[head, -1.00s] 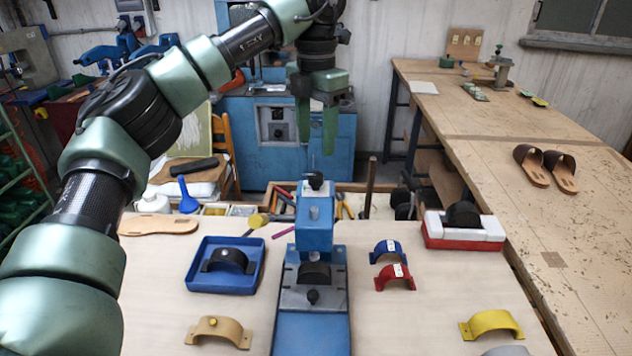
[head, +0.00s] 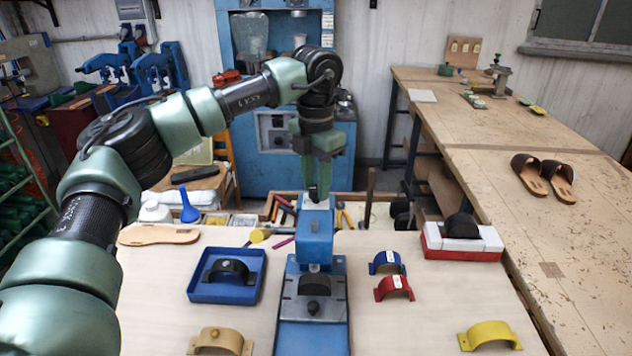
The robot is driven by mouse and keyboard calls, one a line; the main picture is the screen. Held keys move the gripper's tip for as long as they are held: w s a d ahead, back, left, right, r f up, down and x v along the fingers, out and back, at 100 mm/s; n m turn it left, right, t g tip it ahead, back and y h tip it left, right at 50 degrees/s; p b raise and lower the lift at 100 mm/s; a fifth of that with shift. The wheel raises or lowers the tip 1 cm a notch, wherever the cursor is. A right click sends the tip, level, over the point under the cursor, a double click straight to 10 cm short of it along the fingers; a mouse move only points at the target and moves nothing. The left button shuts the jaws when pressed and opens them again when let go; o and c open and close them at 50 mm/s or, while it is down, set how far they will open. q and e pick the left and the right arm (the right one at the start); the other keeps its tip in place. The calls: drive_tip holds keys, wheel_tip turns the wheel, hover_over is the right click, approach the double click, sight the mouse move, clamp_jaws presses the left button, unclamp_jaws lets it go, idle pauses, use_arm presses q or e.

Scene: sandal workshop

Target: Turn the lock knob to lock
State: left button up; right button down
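A blue press (head: 315,237) stands at the middle of the near table. A small black knob (head: 314,194) is on its top, and a second black knob (head: 313,309) is low on its front plate. I cannot tell from sight alone which is the lock knob. My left gripper (head: 319,186) points straight down, with its green fingers right at the top knob. The fingers overlap the knob in the picture, so whether they are closed on it or only around it is hidden. A dark curved piece (head: 315,285) sits in the press under its head. My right gripper is out of view.
A blue tray (head: 196,292) with a black strap is left of the press. Blue (head: 386,261) and red (head: 394,287) straps lie right of it. A red-and-white block holder (head: 430,243) is farther right. A tool box (head: 350,208) lies behind the press.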

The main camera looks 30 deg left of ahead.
use_arm(q)
clamp_jaws()
drive_tip(key=shift+r+m, duration=0.1)
drive_tip(key=shift+m, duration=0.3)
drive_tip(key=m, duration=0.2)
drive_tip(key=shift+m, duration=0.4)
drive_tip(key=m+p, duration=0.1)
drive_tip(key=m, duration=0.3)
drive_tip(key=shift+m, duration=0.3)
drive_tip(key=m, duration=0.5)
drive_tip(key=shift+m+p, duration=0.4)
drive_tip(key=shift+m, duration=2)
drive_tip(key=o, duration=0.6)
unclamp_jaws()
